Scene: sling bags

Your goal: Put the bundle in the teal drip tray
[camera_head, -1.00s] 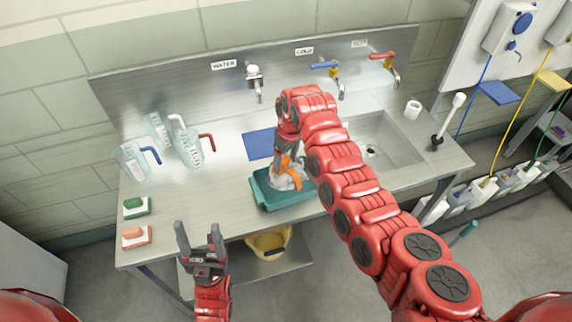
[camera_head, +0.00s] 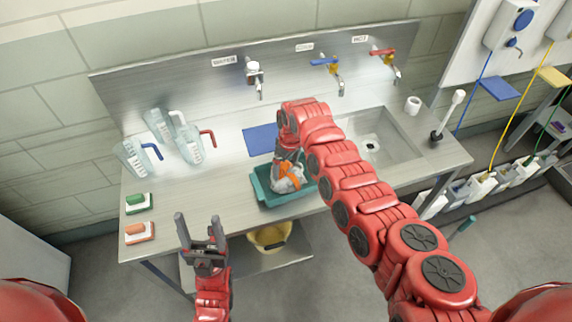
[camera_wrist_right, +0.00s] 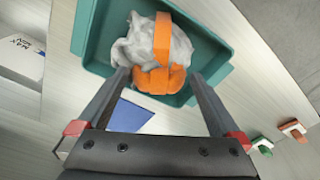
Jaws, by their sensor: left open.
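The bundle (camera_head: 290,182), pale grey with an orange band, lies inside the teal drip tray (camera_head: 261,190) at the front of the steel counter. In the right wrist view the bundle (camera_wrist_right: 150,50) rests on the floor of the teal tray (camera_wrist_right: 94,42). My right gripper (camera_wrist_right: 158,75) points down over the tray. Its fingers are spread wide, one on each side of the orange part, with slight gaps; its arm hides part of this in the head view.
Clear jugs (camera_head: 160,130) stand at the back left of the counter. Green (camera_head: 138,204) and orange (camera_head: 139,233) brushes lie at the left. A blue cloth (camera_head: 260,140) lies behind the tray. The sink (camera_head: 372,146) is at the right. A yellow bucket (camera_head: 268,238) is below.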

